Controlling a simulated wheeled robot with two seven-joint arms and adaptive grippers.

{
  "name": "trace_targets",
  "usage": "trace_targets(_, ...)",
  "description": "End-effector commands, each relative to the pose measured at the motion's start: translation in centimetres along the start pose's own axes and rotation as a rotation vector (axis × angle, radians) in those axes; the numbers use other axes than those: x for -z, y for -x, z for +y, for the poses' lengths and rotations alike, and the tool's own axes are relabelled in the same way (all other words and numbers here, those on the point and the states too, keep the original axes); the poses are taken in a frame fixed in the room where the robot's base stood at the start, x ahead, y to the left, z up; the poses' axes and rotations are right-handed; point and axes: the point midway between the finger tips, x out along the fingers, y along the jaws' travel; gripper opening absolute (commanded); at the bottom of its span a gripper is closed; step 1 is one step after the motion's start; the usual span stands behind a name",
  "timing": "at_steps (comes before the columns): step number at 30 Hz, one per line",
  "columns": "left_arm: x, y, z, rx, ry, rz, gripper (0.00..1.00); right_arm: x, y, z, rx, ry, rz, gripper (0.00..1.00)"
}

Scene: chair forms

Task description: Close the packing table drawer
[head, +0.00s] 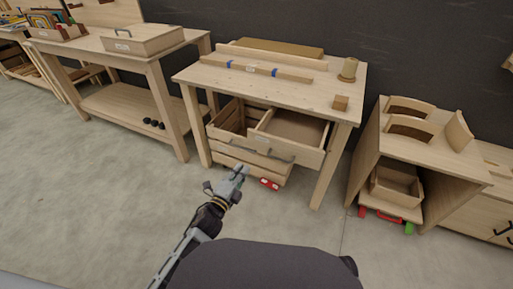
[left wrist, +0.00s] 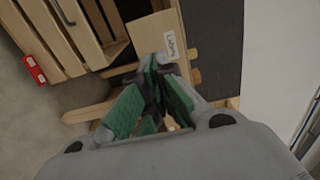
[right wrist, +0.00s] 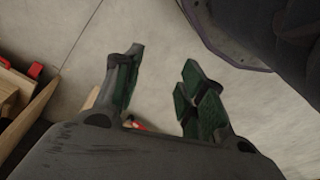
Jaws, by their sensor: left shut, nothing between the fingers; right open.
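The packing table (head: 290,76) is light wood and stands in the middle of the head view. Its drawer (head: 248,146) is pulled out, with its inside visible from above and a dark bar handle (head: 270,153) on its front. My left gripper (head: 240,170) is shut and empty, low in front of the drawer front; whether it touches cannot be told. In the left wrist view its green-padded fingers (left wrist: 158,68) meet, and a handle (left wrist: 64,12) shows at the upper left. My right gripper (right wrist: 160,66) is open and empty over the floor, outside the head view.
A slatted crate (head: 238,170) sits under the table, with a red object (head: 269,184) on the floor beside it. Another bench (head: 92,46) stands left, and a cabinet (head: 447,160) right.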

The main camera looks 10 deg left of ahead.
Motion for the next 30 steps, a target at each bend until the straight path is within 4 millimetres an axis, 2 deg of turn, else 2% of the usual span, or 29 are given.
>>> trace_targets(30, 0.0, -7.7, 0.0, 0.001, 0.001, 0.0, 0.0, 0.3, 1.0, -0.3, 0.007, 0.001, 0.014, 0.41)
